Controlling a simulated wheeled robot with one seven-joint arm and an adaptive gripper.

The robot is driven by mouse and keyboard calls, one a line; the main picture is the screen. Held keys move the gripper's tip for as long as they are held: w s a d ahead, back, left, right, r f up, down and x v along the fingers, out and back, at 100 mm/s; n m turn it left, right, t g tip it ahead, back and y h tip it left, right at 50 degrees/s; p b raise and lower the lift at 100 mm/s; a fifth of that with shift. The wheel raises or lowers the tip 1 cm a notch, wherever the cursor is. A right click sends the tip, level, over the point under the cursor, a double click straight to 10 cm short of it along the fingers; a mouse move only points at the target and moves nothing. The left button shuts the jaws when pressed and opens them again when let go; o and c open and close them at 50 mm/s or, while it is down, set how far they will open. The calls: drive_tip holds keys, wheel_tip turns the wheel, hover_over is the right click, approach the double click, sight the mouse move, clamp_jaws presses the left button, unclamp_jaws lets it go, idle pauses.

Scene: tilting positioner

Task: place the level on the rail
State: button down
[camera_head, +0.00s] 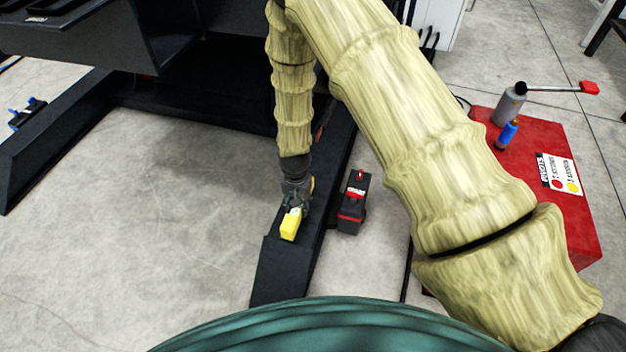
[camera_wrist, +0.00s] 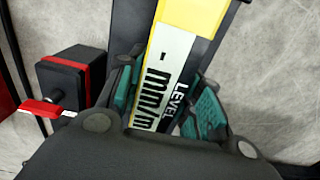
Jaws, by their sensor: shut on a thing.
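In the head view the level (camera_head: 291,224) is at the lower end of the dark rail (camera_head: 280,270). In the wrist view the level (camera_wrist: 185,45) runs up between my fingers over the dark rail (camera_wrist: 130,30). My gripper (camera_head: 297,200) is shut on the level, with a teal finger on each side in the wrist view (camera_wrist: 160,105). The level lines up roughly with the rail's length. I cannot tell whether it touches the rail's top.
A black and red box (camera_head: 352,204) with a red top part stands on the floor right of the rail; it is close left of my gripper in the wrist view (camera_wrist: 70,75). Floor left of the rail is clear.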

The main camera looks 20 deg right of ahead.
drive_tip(key=w+d+b, duration=0.1)
drive_tip(key=w+d, duration=0.2)
drive_tip(key=w, duration=0.1)
drive_tip(key=w+d+b, duration=0.2)
drive_tip(key=w+d, duration=0.1)
drive_tip(key=w, duration=0.2)
drive_tip(key=w+d+b, duration=0.2)
drive_tip(key=w+d, duration=0.1)
drive_tip(key=w, duration=0.1)
drive_tip(key=shift+w, duration=0.2)
drive_tip(key=shift+w+d+f+b, duration=0.1)
drive_tip(key=shift+d+f+b, duration=0.05)
drive_tip(key=shift+f+b, duration=1.25)
drive_tip(key=shift+f, duration=0.35)
drive_tip(key=c, duration=1)
unclamp_jaws()
drive_tip(key=shift+f, duration=0.1)
drive_tip(key=shift+o, duration=0.2)
wheel_tip(320, 180, up, 8)
drive_tip(key=p, duration=0.3)
drive_tip(key=shift+f+p, duration=0.15)
drive_tip(key=shift+p, duration=0.25)
